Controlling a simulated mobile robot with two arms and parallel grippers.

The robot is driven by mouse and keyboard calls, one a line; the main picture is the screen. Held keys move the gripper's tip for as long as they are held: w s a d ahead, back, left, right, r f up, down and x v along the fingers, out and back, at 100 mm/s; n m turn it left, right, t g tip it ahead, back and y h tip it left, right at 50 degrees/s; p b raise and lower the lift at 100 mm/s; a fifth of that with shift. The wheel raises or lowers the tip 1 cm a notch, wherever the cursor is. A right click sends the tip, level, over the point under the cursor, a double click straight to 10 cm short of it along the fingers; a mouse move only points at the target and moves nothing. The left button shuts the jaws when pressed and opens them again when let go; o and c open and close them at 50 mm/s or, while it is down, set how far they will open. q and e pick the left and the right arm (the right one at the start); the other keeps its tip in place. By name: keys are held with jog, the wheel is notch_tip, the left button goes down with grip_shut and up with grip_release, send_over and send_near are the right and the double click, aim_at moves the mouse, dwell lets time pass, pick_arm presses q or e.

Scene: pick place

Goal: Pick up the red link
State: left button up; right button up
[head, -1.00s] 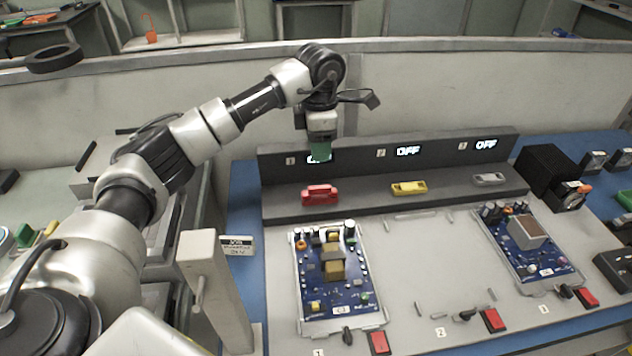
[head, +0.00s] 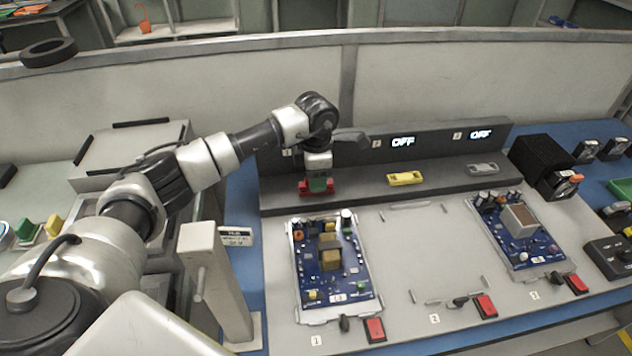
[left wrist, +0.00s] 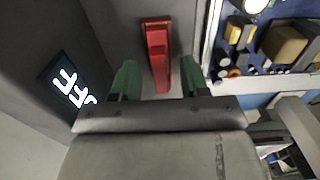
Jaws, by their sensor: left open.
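The red link (head: 305,188) lies on the dark grey ledge, at its left end. In the left wrist view the red link (left wrist: 157,50) runs lengthwise between the two green fingertips, with space on each side. My left gripper (head: 319,185) is open, pointing down right at the link and hiding part of it in the head view. In the wrist view the left gripper (left wrist: 158,80) has its fingers on either side of the link's near end. My right gripper is not in view.
A yellow link (head: 405,179) and a grey link (head: 483,168) lie further right on the ledge (head: 355,192). The display panel rises behind them. Circuit boards (head: 333,262) (head: 517,232) sit in front. A grey post (head: 212,280) stands at left.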

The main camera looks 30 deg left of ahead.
pick_arm(q)
grip_shut()
jog(key=shift+r, duration=0.1)
notch_tip(320, 180, up, 9)
jog(key=shift+r+b, duration=0.15)
jog(key=shift+b, duration=0.2)
notch_tip(320, 180, up, 4)
jog(key=p, duration=0.2)
jog(key=shift+r+p, duration=0.1)
jog(key=shift+p, duration=0.2)
dwell(0.4)
